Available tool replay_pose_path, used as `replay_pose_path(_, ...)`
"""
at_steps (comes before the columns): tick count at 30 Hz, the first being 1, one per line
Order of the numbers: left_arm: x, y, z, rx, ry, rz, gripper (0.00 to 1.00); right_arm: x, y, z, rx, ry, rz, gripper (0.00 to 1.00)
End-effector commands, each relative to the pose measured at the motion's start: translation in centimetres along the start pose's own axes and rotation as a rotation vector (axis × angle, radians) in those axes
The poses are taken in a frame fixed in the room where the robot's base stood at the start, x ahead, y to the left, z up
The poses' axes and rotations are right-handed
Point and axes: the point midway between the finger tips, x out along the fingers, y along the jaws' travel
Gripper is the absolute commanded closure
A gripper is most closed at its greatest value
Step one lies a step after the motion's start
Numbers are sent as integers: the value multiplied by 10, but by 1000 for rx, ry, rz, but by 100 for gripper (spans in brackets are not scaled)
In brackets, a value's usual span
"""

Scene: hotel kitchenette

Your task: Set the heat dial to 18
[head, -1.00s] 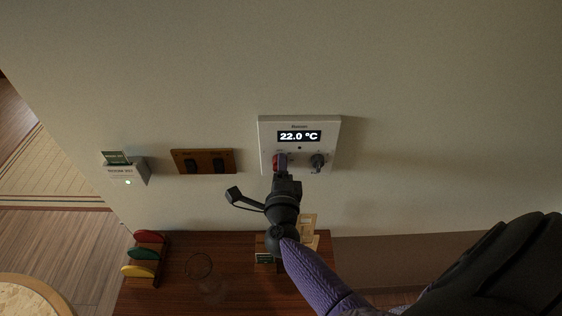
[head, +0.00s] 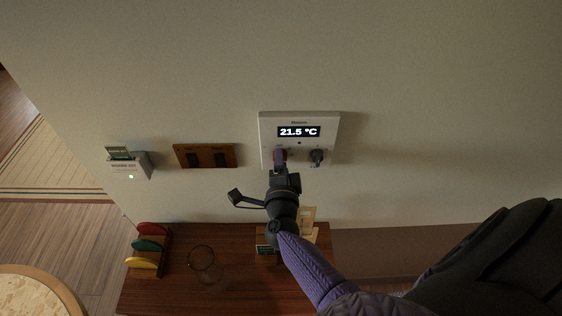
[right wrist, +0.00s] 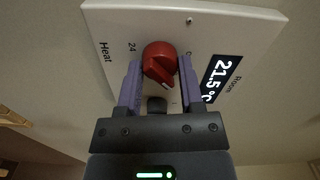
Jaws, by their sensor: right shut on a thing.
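The white thermostat panel (head: 325,123) is on the wall, and its display (head: 298,132) reads 21.5 °C. The red heat dial (right wrist: 160,62) shows in the right wrist view near the printed "Heat" and "24". In the head view it is mostly hidden behind my right gripper (head: 279,160). My right gripper (right wrist: 156,85) is shut on the red dial, with one purple finger on each side of it. A second, dark dial (head: 317,157) sits to the right on the panel. My left gripper is not in view.
A wooden switch plate (head: 205,148) and a key-card holder (head: 128,165) are on the wall to the left. Below is a wooden counter (head: 225,292) with a clear glass (head: 202,262) and coloured discs (head: 147,246) in a holder. The wall above the panel is clear.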

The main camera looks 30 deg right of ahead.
Motion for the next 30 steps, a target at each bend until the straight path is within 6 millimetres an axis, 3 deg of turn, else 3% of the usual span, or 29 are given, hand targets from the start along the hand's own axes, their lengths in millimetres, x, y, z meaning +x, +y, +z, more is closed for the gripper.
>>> replay_pose_path(2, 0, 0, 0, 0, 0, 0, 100, 0, 1, 0, 0, -1, 3, 100)
replay_pose_path(3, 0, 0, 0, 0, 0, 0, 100, 0, 1, 0, 0, -1, 3, 50)
replay_pose_path(8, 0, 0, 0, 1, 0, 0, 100, 0, 1, 0, 1, -1, 2, 17)
replay_pose_path(19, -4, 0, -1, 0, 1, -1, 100, -9, -1, 0, 0, -1, 2, 17)
replay_pose_path(30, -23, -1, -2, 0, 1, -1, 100, -90, 0, 0, 0, -1, 3, 17)
